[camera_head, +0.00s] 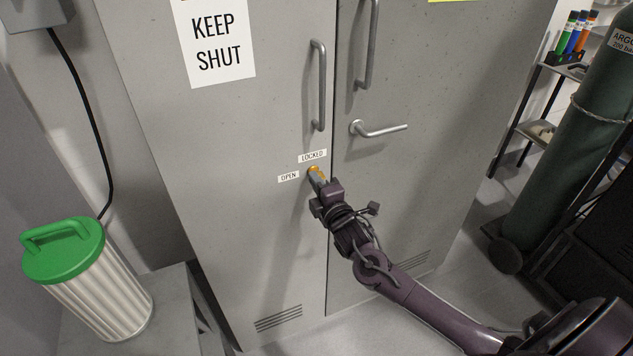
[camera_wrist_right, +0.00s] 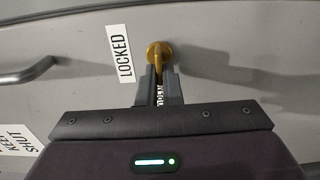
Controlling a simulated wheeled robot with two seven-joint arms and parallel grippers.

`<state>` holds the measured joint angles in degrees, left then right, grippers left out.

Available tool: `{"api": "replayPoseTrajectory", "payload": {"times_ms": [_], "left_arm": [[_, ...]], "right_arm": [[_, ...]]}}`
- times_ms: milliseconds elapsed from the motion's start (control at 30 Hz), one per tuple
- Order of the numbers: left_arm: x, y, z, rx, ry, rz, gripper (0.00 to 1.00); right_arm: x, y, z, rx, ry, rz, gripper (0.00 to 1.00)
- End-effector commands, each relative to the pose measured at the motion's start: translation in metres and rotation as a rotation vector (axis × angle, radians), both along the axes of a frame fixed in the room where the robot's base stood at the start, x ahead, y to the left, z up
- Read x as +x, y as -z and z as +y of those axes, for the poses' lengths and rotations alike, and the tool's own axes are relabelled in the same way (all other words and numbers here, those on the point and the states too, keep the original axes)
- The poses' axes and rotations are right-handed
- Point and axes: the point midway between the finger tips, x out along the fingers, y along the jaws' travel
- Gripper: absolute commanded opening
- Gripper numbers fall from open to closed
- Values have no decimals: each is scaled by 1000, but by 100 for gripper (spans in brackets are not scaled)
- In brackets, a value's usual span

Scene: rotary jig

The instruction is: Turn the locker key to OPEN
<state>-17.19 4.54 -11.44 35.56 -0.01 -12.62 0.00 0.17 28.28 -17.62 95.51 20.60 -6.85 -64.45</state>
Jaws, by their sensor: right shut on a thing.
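The grey metal locker (camera_head: 235,160) stands in front of me with both doors closed. A gold-coloured key (camera_head: 314,171) sits in the lock on its left door. A LOCKED label (camera_head: 312,156) is just above the lock and an OPEN label (camera_head: 288,176) is to its left. My right gripper (camera_head: 320,180) is shut on the key. In the right wrist view the fingers (camera_wrist_right: 158,88) close around the key (camera_wrist_right: 158,58), beside the LOCKED label (camera_wrist_right: 120,50). The fingers partly hide the key, so I cannot tell its exact angle. My left gripper is not in view.
A door handle (camera_head: 319,85) is above the key, and a lever handle (camera_head: 380,129) sticks out to the right. A green gas cylinder (camera_head: 570,150) stands at the right.

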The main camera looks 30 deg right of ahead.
Motion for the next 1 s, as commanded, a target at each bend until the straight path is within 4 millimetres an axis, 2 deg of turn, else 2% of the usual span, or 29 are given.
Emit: {"api": "replayPoseTrajectory", "payload": {"times_ms": [333,367,500,833,1000], "left_arm": [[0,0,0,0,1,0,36],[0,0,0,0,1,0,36],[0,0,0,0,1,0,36],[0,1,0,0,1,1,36],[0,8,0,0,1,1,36]], "right_arm": [[0,1,0,-4,0,2,0],[0,1,0,-4,0,2,9],[0,1,0,-3,0,2,27],[-4,2,0,-3,-1,2,27],[-26,4,2,-3,-2,4,27]]}}
